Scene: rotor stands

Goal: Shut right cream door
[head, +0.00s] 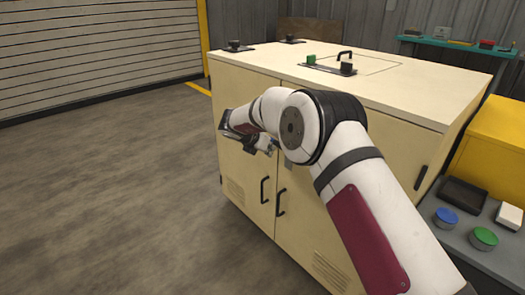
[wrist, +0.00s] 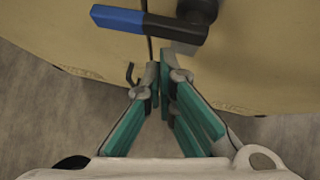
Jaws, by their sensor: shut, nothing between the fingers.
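The right cream door (head: 308,222) is on the front of the cream cabinet, beside the left door (head: 236,165). It looks flush or nearly flush; I cannot tell if a small gap remains. Each door has a black pull handle; the right one (head: 281,202) is clear of my arm. In the wrist view, a lever with a black part and a blue end (wrist: 118,17) is mounted right of the door seam and reaches across it. My gripper (wrist: 165,75) is shut and empty, just below the lever, near the seam. Whether it touches the door is unclear.
The cabinet top (head: 400,85) carries a hatch with a handle and small knobs. A grey bench (head: 462,245) with blue and green round items and a yellow box (head: 495,150) stand to the right. Open floor (head: 110,190) lies to the left.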

